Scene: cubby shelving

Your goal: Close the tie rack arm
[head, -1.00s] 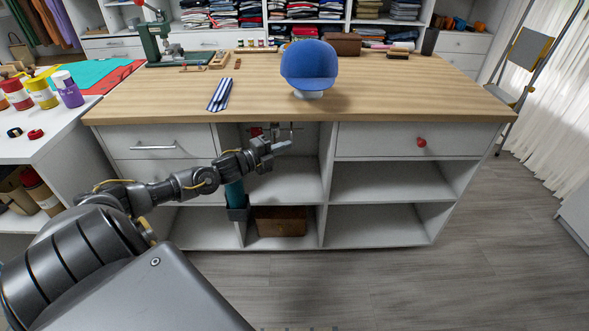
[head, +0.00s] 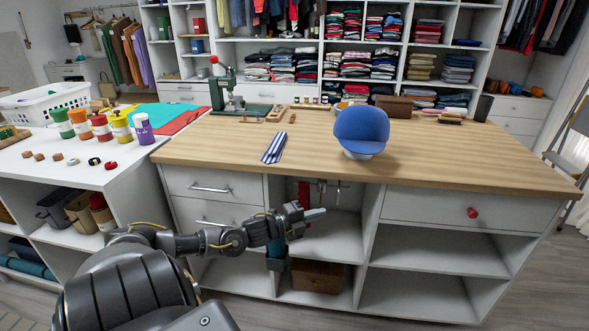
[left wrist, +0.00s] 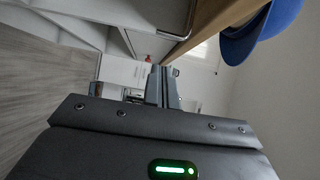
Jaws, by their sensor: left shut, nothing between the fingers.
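In the head view, the tie rack (head: 338,188), thin metal rods, sits under the counter's front edge in the upper middle cubby. A red piece (head: 304,192) is beside it on the left. At this size I cannot tell the rack arm's exact position. My left gripper (head: 318,212) is shut and empty, in front of this cubby a little below the rods, pointing right. I see no clear contact with the rack. The left wrist view shows its closed fingers (left wrist: 162,88); the rack cannot be made out there. My right gripper is not in view.
The wooden counter (head: 420,150) overhangs the cubby and carries a blue cap (head: 361,130) and a striped tie (head: 273,148). A teal roll in a dark holder (head: 276,262) is below my left wrist. A brown box (head: 317,276) sits in the lower cubby.

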